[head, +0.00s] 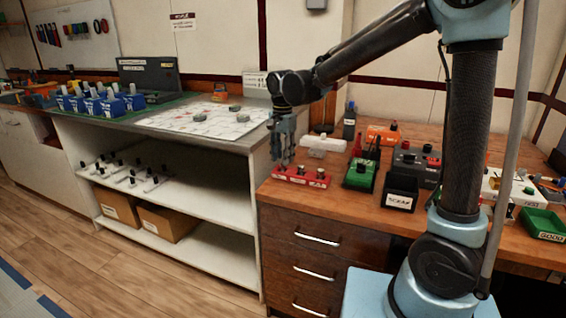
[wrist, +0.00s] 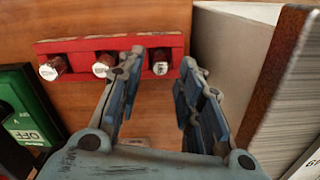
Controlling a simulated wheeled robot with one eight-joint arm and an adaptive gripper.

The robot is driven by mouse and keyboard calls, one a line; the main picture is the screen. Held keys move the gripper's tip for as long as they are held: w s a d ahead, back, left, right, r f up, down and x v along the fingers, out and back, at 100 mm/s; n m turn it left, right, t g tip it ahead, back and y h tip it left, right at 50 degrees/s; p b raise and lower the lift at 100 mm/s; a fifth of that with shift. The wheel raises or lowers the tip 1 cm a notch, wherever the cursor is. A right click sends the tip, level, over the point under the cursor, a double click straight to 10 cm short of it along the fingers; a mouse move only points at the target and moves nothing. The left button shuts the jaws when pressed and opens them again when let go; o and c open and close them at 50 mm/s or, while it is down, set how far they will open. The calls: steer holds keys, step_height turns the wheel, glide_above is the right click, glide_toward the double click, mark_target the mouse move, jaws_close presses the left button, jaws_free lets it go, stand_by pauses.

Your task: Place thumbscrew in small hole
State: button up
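A red block (head: 300,177) sits at the front left corner of the wooden desk. It carries a row of three small dark pegs with pale silver tops, which could be thumbscrews; I cannot tell which is the one named. The red block also shows in the wrist view (wrist: 85,50), with a left peg (wrist: 53,68), a middle peg (wrist: 104,63) and a right peg (wrist: 160,62). My gripper (head: 283,158) points down above the block's left part in the head view. In the wrist view its fingers (wrist: 163,65) are apart with nothing held between them. I cannot make out a small hole.
A green switch box (head: 360,176) and a black labelled bin (head: 401,192) stand right of the block. A white fixture (head: 326,145) lies behind it. Bare desk lies in front of the bin.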

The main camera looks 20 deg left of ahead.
step_height(320, 180, up, 9)
stand_by(0.4)
steer(key=shift+r, duration=0.1)
